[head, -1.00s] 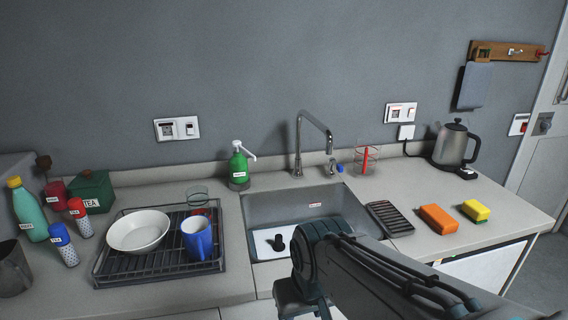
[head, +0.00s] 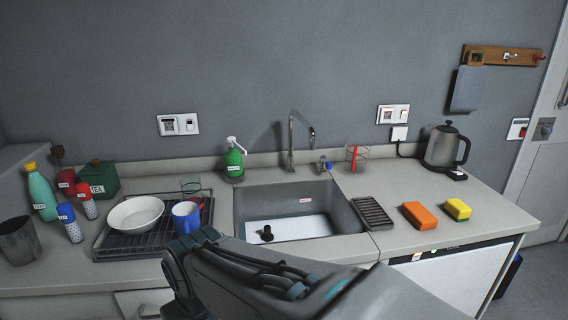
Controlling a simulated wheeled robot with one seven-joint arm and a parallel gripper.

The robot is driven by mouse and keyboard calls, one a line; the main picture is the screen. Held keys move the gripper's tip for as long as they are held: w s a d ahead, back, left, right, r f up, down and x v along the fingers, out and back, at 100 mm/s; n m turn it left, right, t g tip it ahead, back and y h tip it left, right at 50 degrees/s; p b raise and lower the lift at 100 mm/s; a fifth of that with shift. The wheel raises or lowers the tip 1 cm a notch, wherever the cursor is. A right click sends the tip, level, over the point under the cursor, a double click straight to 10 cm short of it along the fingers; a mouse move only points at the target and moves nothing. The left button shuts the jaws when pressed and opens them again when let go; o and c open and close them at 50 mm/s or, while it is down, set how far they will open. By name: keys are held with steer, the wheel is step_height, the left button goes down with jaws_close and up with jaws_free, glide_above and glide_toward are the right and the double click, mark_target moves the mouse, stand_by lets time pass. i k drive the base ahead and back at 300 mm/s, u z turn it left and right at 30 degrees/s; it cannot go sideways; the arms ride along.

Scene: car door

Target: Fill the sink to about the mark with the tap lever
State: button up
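The sink (head: 345,217) is a grey basin set in the counter, with a pale bottom and a dark plug-like piece (head: 267,233) standing on it. A small label (head: 306,200) is on its back wall; I cannot tell whether it is the mark. I make out no clear water level. The chrome tap (head: 291,145) rises behind the sink. A small blue-tipped piece (head: 327,167) at its right may be the lever. My arm crosses the lower middle in front of the sink. My gripper is not visible.
A drying rack (head: 110,252) with a white bowl (head: 136,213) and blue mug (head: 186,217) stands left of the sink. A green soap bottle (head: 234,160) is behind it. A ridged dark tray (head: 373,212), orange sponge (head: 420,215) and kettle (head: 447,148) are right.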

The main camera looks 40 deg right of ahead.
mark_target(323, 158)
steer(key=k, duration=1.8)
steer(key=z, duration=0.6)
steer(key=i, duration=1.2)
